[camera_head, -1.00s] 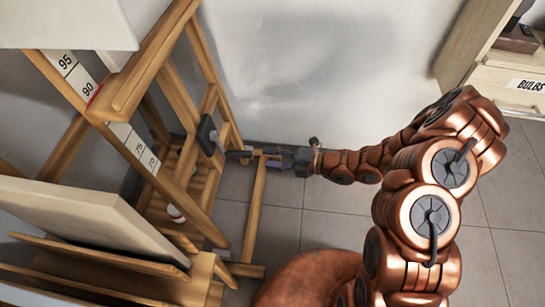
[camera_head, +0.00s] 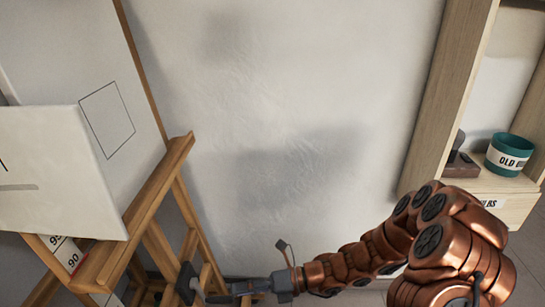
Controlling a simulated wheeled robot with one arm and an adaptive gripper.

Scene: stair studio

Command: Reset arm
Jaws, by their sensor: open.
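My copper-coloured arm (camera_head: 450,250) comes in from the lower right and reaches left along the bottom of the head view. My gripper (camera_head: 255,287) is at its end, dark grey, with its fingers apart and nothing seen between them. It is in front of the lower part of the wooden easel (camera_head: 150,215). I cannot tell whether it touches the easel's wood or its dark knob (camera_head: 187,284).
A white canvas (camera_head: 60,175) stands on the easel at the left, with a numbered scale (camera_head: 68,255) below it. A white wall (camera_head: 290,120) is behind. At the right, a wooden shelf unit (camera_head: 450,95) holds a teal labelled pot (camera_head: 509,154).

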